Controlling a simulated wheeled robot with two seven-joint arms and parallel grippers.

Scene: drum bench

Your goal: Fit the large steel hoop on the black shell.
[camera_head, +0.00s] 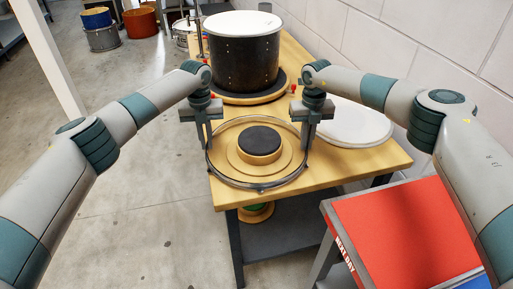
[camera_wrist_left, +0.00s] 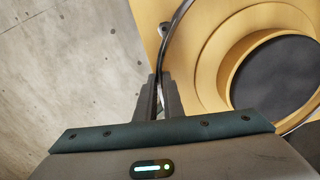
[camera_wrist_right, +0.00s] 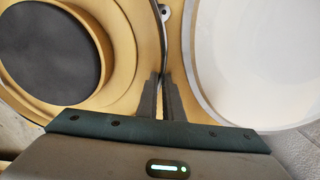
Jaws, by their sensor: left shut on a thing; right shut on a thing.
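The large steel hoop (camera_head: 257,187) is a thin ring held level between my two grippers, around the round wooden stand as seen from above. My left gripper (camera_head: 207,143) is shut on its left side, and my right gripper (camera_head: 305,140) is shut on its right side. The hoop's rim also shows between the fingers in the left wrist view (camera_wrist_left: 165,50) and the right wrist view (camera_wrist_right: 163,50). The black shell (camera_head: 245,62) stands upright farther back on the bench, with a white head on top. The hoop is apart from it.
A wooden stand with a dark round pad (camera_head: 259,140) is on the bench (camera_head: 370,160) inside the hoop's outline. A white drumhead (camera_head: 350,122) lies to its right. The shell rests on a dark round base (camera_head: 270,95). A red panel (camera_head: 400,225) stands at front right.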

